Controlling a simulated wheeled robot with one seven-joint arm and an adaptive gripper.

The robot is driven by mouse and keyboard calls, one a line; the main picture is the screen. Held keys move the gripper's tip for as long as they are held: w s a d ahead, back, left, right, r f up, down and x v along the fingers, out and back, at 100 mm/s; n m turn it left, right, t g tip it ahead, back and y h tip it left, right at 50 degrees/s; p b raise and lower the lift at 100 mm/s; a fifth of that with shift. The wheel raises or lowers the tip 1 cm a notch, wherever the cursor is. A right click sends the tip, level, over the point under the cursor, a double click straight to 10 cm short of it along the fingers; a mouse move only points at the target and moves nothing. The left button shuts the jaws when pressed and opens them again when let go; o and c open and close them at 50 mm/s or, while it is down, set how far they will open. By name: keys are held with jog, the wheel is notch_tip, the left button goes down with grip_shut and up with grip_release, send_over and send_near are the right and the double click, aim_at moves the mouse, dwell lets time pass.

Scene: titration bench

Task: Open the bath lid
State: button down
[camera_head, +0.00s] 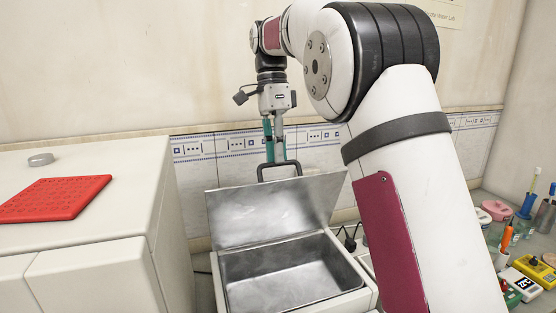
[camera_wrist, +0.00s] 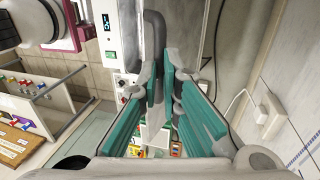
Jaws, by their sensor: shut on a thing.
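The bath lid (camera_head: 270,210) is a grey metal plate, raised steeply at the back of the bath. The bath (camera_head: 288,274) is an open steel basin in a white housing, and its inside looks empty. A dark loop handle (camera_head: 279,166) stands at the lid's top edge. My gripper (camera_head: 274,158) points down from above with its teal fingers at the handle, shut on it. In the wrist view, my gripper's teal fingers (camera_wrist: 162,98) close together around the grey handle bar (camera_wrist: 154,45). The exact contact is partly hidden by the fingers.
A white cabinet (camera_head: 95,235) stands left of the bath, with a red perforated mat (camera_head: 54,198) and a grey knob (camera_head: 41,160) on top. My arm covers the area right of the bath. Bottles, pens and a yellow meter (camera_head: 533,270) crowd the far right. A tiled wall is close behind.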

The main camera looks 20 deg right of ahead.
jog(key=shift+w+f+g+b, duration=0.3)
jog(key=shift+w+f+g, duration=0.2)
jog(key=shift+w+f, duration=0.55)
jog(key=c, duration=1.5)
grip_release()
jog(key=shift+w, duration=0.1)
jog(key=shift+c, duration=0.5)
